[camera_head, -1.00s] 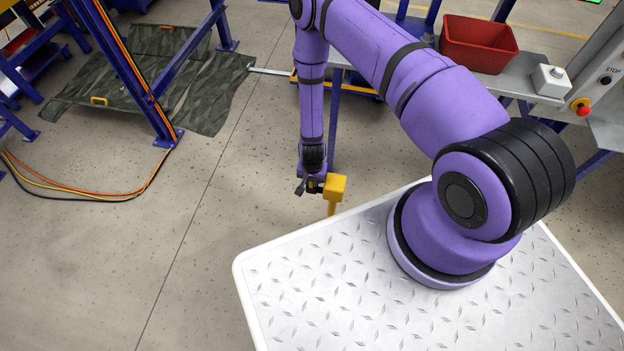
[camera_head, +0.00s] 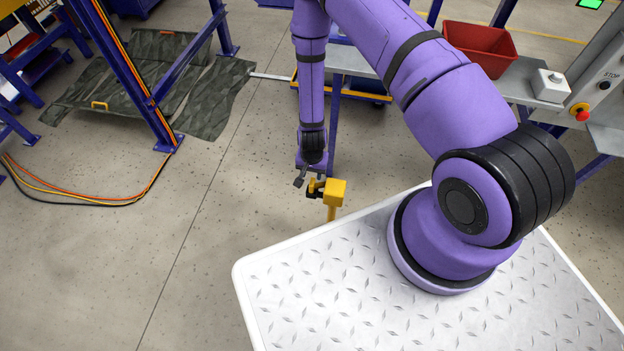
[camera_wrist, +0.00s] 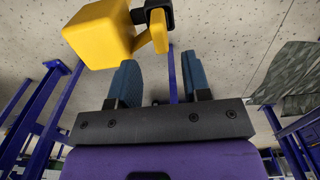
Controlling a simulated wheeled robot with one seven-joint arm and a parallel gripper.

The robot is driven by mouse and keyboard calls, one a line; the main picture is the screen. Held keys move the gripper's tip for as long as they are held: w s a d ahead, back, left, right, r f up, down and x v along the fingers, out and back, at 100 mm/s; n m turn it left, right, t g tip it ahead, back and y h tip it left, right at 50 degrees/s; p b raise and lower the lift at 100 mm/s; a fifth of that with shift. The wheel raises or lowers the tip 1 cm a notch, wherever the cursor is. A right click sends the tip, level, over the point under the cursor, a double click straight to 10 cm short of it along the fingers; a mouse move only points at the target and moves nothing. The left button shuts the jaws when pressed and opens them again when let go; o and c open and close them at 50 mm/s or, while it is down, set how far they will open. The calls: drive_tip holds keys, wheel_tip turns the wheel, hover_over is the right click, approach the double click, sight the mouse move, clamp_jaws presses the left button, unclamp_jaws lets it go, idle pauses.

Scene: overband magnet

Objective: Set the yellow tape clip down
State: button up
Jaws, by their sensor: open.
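The yellow tape clip (camera_head: 313,186) is a small upright yellow tab in the head view, at a black bracket on the left of a yellow block (camera_head: 335,192) on a short post. In the wrist view the clip (camera_wrist: 159,31) shows as a flat tab beside the block (camera_wrist: 98,34), touching the black bracket (camera_wrist: 157,10). I cannot tell how firmly it sits there. My gripper (camera_head: 307,177) is just above and left of the clip. In the wrist view my gripper (camera_wrist: 160,68) has its blue-grey fingers apart with nothing between them; the clip is beyond the fingertips.
The yellow block stands by the edge of my white tread-plate base (camera_head: 330,285). A red bin (camera_head: 480,48) and a grey bench with a white button box (camera_head: 551,85) are at the back right. Blue frame legs and a dark mat (camera_head: 205,105) are left. The floor between is clear.

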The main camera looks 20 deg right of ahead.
drive_tip(key=shift+r, duration=2.05)
drive_tip(key=w+r+n+t, duration=0.1)
drive_tip(key=w+r, duration=0.2)
drive_tip(key=r, duration=0.6)
drive_tip(key=w+r+n, duration=0.1)
drive_tip(key=w+r, duration=0.3)
drive_tip(key=r, duration=0.6)
wheel_tip(320, 180, up, 20)
drive_tip(key=s+d+n+t+y, duration=0.1)
drive_tip(key=s+n+t, duration=0.1)
drive_tip(key=s+d+r+n, duration=0.25)
drive_tip(key=s+r, duration=0.65)
drive_tip(key=r, duration=0.6)
drive_tip(key=s+d+r+t, duration=0.1)
drive_tip(key=s+r, duration=0.3)
drive_tip(key=s, duration=0.4)
drive_tip(key=s+d+r+t+h, duration=0.1)
drive_tip(key=s+r, duration=0.3)
drive_tip(key=s, duration=0.5)
drive_tip(key=shift+d+r+n, duration=0.3)
drive_tip(key=shift+d+n, duration=0.05)
drive_tip(key=shift+d, duration=0.35)
